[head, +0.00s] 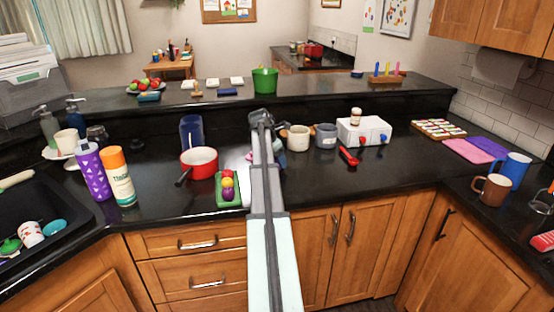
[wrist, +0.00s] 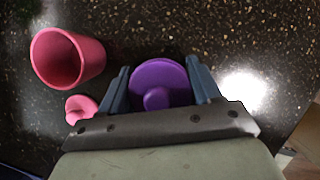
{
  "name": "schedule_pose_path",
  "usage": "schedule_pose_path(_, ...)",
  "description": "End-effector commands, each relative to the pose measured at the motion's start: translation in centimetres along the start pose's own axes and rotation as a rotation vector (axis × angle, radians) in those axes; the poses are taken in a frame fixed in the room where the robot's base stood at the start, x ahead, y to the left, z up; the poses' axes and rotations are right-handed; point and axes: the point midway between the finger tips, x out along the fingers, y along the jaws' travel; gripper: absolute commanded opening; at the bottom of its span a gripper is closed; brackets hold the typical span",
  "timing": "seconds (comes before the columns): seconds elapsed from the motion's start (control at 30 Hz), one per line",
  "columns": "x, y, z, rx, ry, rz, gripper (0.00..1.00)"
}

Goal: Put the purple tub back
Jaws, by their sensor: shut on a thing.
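The purple tub (wrist: 160,80) shows in the wrist view as a round purple top with a small knob, between the two blue fingers of my gripper (wrist: 158,66). My gripper is shut on it. Its lower part is hidden, and I cannot tell whether it touches the counter. In the head view my arm hides the tub and most of the gripper, over the counter behind the green tray. A pink cup (wrist: 68,57) lies tipped left of the gripper in the wrist view, with a small pink knobbed piece (wrist: 81,108) beside it.
A red pot (head: 200,162) and a green tray (head: 228,188) with coloured balls stand left of my arm. A cream mug (head: 298,138), a grey mug (head: 326,136) and a white box (head: 364,133) stand to the right. The counter's front right is fairly clear.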

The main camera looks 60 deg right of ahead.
Motion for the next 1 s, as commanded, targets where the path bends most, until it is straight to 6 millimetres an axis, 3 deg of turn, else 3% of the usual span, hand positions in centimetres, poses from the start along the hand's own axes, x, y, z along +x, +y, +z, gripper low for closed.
schedule_pose_path(0.03,0.1,0.0,-0.1,0.0,0.0,0.0,0.33)
schedule_pose_path(0.07,0.1,0.0,-0.1,0.0,0.0,0.0,0.66)
schedule_pose_path(0.3,0.1,0.0,0.0,0.0,0.0,0.0,0.88)
schedule_pose_path(0.67,-0.6,0.0,0.1,0.0,0.0,0.001,0.88)
schedule_pose_path(1.0,-6.1,0.0,0.1,0.0,-0.001,0.002,0.88)
